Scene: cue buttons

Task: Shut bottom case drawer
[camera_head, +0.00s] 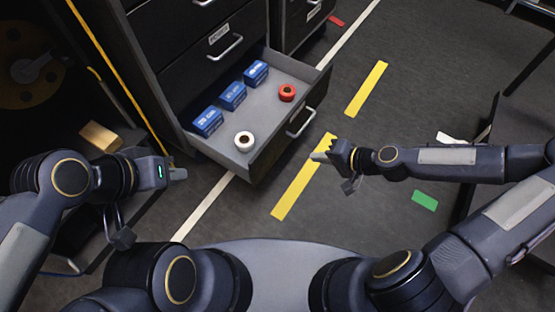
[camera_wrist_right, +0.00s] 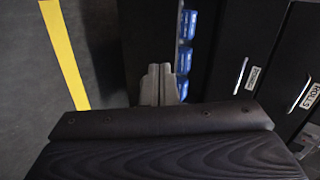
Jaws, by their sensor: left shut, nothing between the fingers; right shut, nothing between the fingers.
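The bottom case drawer (camera_head: 262,120) is pulled out of the dark cabinet in the head view. Inside it lie several blue boxes (camera_head: 232,96), a red roll (camera_head: 287,92) and a white roll (camera_head: 244,141). Its front carries a silver handle (camera_head: 301,122). My right gripper (camera_head: 320,156) is shut and empty, in front of the drawer's front panel and apart from it in the head view. In the right wrist view its fingers (camera_wrist_right: 158,84) point toward the drawer with the blue boxes (camera_wrist_right: 185,55). My left gripper (camera_head: 178,174) is shut and empty, left of the drawer.
Closed drawers with handles (camera_head: 224,47) are above the open one, and another cabinet (camera_head: 300,22) stands to its right. A box (camera_head: 100,136) lies at the left. Yellow floor stripes (camera_head: 366,89) and a green patch (camera_head: 424,201) mark the floor, which is mostly clear right of the drawer.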

